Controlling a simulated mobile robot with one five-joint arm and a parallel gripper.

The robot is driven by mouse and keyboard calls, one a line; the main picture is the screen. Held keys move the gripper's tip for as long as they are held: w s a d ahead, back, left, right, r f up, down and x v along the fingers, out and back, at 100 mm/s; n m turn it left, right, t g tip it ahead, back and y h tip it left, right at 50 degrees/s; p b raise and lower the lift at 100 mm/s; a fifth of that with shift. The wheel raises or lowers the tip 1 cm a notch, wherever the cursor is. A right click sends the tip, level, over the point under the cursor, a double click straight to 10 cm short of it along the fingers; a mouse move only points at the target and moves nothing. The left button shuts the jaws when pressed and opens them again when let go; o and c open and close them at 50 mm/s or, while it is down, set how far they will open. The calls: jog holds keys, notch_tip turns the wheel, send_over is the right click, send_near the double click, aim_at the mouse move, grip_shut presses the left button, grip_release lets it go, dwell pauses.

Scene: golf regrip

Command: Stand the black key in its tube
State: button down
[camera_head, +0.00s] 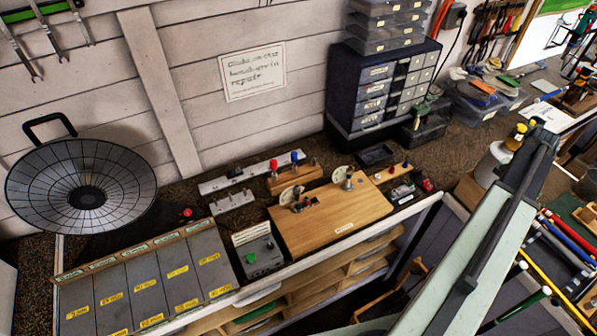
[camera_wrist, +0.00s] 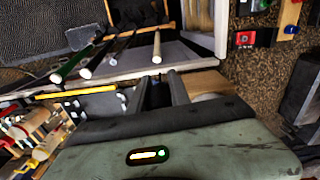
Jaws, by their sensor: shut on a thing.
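In the wrist view my gripper (camera_wrist: 161,84) points away over the bench's front edge, its two fingers close together. A dark thing (camera_wrist: 160,95) shows between them, most likely the black key; its shape is mostly hidden by the fingers. In the head view only my pale arm shows at the right, and the gripper is out of sight. A wooden block (camera_head: 292,180) at the back of the bench carries a red-topped (camera_head: 294,157) and a blue-topped upright piece (camera_head: 301,155). Its left part has a dark spot; I cannot tell whether that is an open tube.
A wooden board (camera_head: 335,222) with round metal pieces lies in front of the block. A grey box (camera_head: 260,257) with a green button stands left of it. A drawer cabinet (camera_head: 380,88) stands behind. Club grips (camera_wrist: 72,64) lie near my gripper in the wrist view.

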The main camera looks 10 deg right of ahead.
dwell(0.8)
jog(key=shift+d, duration=0.1)
jog(key=w+a+n, duration=0.2)
jog(key=w+a, duration=0.7)
jog(key=w, duration=0.4)
jog(key=w+a+n, duration=0.1)
jog(key=w+a, duration=0.8)
jog(key=w, duration=0.5)
jog(key=w+a+n, duration=0.1)
jog(key=w+a, duration=0.3)
jog(key=a, duration=0.7)
jog(key=w+a+n, duration=0.2)
jog(key=w+a, duration=0.2)
jog(key=a, duration=0.6)
jog(key=w+a+n, duration=0.2)
jog(key=w+a, duration=0.3)
jog(key=a, duration=0.6)
jog(key=shift+a+f, duration=0.2)
jog(key=shift+a, duration=0.15)
